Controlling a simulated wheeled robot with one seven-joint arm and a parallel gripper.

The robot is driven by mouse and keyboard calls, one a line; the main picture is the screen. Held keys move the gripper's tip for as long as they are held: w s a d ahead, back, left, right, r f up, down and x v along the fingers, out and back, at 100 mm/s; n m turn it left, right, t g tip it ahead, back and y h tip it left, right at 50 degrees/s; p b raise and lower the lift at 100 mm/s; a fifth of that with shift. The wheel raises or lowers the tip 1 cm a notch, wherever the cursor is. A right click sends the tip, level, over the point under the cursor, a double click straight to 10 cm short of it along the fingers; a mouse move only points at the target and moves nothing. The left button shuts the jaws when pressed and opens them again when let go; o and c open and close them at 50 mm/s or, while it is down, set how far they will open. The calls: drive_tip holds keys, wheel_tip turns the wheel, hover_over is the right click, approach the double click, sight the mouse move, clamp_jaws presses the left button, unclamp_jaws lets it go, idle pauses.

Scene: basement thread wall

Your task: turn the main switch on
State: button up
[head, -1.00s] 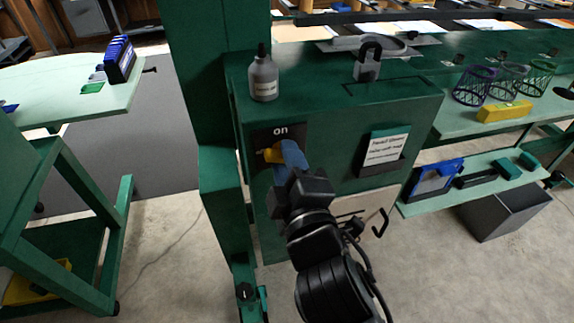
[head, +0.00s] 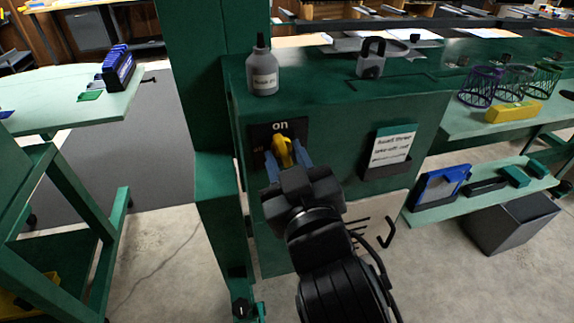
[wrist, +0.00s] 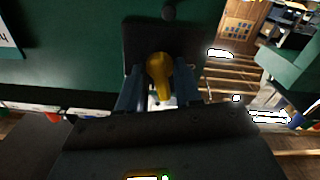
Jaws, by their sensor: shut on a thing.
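The main switch has a yellow handle (head: 283,151) on a black plate (head: 261,131) on the front of the green cabinet. The plate reads "on" at the top; a small reddish mark at its left is too small to read surely. The handle points mostly up, toward "on". My gripper (head: 286,164) reaches it from the front, with one blue finger on each side, shut on the handle. In the wrist view the yellow handle (wrist: 159,73) stands between the two fingers (wrist: 159,92). The switch's base is partly hidden by my gripper.
A grey bottle (head: 263,72) and a grey padlock (head: 371,60) stand on the cabinet top. A card in a holder (head: 388,160) is right of the switch. A black hook (head: 383,232) sticks out below. A green post (head: 190,90) rises at the left.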

drive_tip(key=shift+f+m+b, duration=0.1)
drive_tip(key=shift+m+b, duration=0.45)
drive_tip(key=shift+m, duration=1.05)
drive_tip(key=o, duration=0.7)
drive_tip(key=v, duration=0.8)
drive_tip(key=shift+b, duration=0.3)
